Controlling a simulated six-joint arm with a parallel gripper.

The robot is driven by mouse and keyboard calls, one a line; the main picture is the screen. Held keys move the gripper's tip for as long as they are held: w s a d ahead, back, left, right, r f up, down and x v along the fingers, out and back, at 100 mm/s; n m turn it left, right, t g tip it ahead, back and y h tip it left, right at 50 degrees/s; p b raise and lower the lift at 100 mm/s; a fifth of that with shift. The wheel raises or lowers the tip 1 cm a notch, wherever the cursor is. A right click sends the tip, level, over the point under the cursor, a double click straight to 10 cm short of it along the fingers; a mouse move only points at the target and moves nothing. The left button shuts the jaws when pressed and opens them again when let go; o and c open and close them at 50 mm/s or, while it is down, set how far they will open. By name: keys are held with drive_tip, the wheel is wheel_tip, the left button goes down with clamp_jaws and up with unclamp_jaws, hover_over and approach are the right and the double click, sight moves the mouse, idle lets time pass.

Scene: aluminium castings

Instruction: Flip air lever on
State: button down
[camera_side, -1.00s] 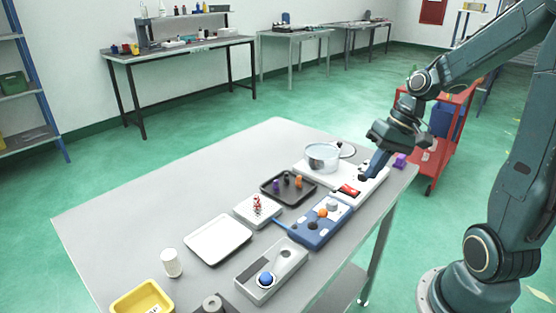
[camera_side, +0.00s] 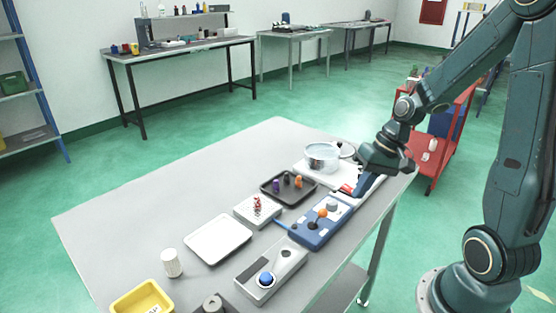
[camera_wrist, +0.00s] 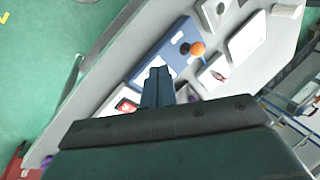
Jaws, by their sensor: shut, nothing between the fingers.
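A blue control box (camera_side: 318,228) lies near the table's right edge; it also shows in the wrist view (camera_wrist: 150,62). I cannot tell which of these is the air lever. My gripper (camera_side: 360,191) is shut and empty, pointing down just beyond the box's far end. In the wrist view its fingertips (camera_wrist: 158,72) overlap the box's near end; contact cannot be told.
A white board with a red-and-black switch (camera_wrist: 125,105) lies beside my gripper. The table's left side is clear.

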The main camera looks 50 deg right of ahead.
sight(319, 218)
drive_tip(key=w+a+f, duration=0.3)
drive_tip(key=a, duration=0.1)
drive_tip(key=shift+w+a+f, duration=0.15)
drive_tip(key=shift+a+f, duration=0.15)
idle(0.4)
